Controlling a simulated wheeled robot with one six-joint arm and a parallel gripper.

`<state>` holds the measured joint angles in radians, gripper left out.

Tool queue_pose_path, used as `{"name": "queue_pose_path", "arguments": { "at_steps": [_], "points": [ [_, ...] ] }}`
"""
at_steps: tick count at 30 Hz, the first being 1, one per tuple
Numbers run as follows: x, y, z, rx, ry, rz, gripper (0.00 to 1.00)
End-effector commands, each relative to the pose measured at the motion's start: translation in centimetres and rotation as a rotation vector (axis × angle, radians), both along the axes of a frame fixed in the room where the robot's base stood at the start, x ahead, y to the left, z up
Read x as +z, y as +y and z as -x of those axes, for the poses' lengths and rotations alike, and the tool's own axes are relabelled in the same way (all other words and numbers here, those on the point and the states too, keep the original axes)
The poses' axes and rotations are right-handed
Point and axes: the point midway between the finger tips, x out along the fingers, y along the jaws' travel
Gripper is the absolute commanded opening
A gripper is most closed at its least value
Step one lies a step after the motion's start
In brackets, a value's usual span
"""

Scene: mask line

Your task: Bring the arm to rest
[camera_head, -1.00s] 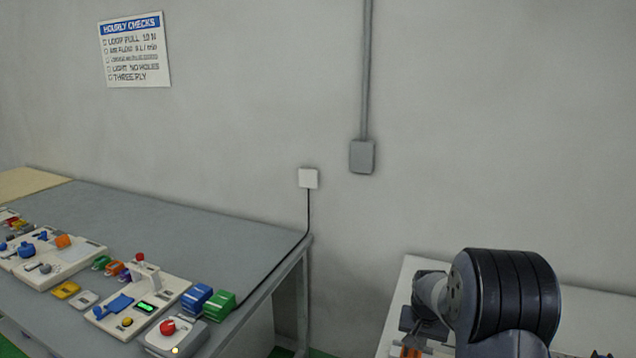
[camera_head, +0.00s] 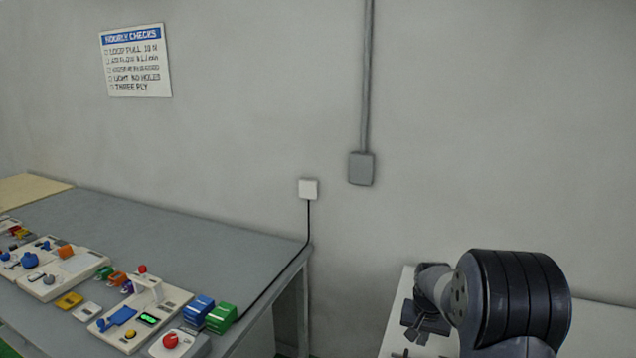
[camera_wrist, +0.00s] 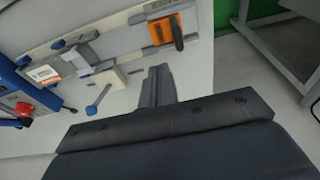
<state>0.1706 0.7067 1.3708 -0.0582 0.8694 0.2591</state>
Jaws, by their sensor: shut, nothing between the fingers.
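My arm shows at the lower right of the head view, dark and ribbed, above a white table (camera_head: 604,318). In the wrist view my gripper (camera_wrist: 159,72) points away over a pale surface, its fingers together and nothing between them. A light fixture board (camera_wrist: 115,48) lies just beyond the fingertips. It carries an orange block with a dark lever (camera_wrist: 166,29) and grey sliding parts (camera_wrist: 85,58). My gripper appears apart from these parts, though the exact gap cannot be told.
A grey bench (camera_head: 190,240) at left holds several small devices, including a white press-like fixture (camera_head: 140,310) and a red-knobbed box (camera_head: 180,343). A red knob (camera_wrist: 23,108) and blue parts lie left in the wrist view. A grey table leg and green floor (camera_wrist: 235,12) show upper right.

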Motion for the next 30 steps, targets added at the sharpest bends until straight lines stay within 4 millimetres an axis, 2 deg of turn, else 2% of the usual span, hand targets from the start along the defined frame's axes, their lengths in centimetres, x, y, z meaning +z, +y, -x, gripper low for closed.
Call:
{"name": "queue_pose_path", "arguments": {
  "at_steps": [2, 14, 20, 30],
  "points": [
    [0.5, 0.0, 0.0, 0.0, 0.0, 0.0, 0.0],
    [0.0, 0.0, 0.0, 0.0, 0.001, 0.0, 0.0],
    [-1.7, 0.0, 0.0, 0.0, 0.003, 0.0, 0.0],
    [-6.2, 0.0, 0.0, 0.0, 0.001, 0.001, 0.0]
  ]
}}
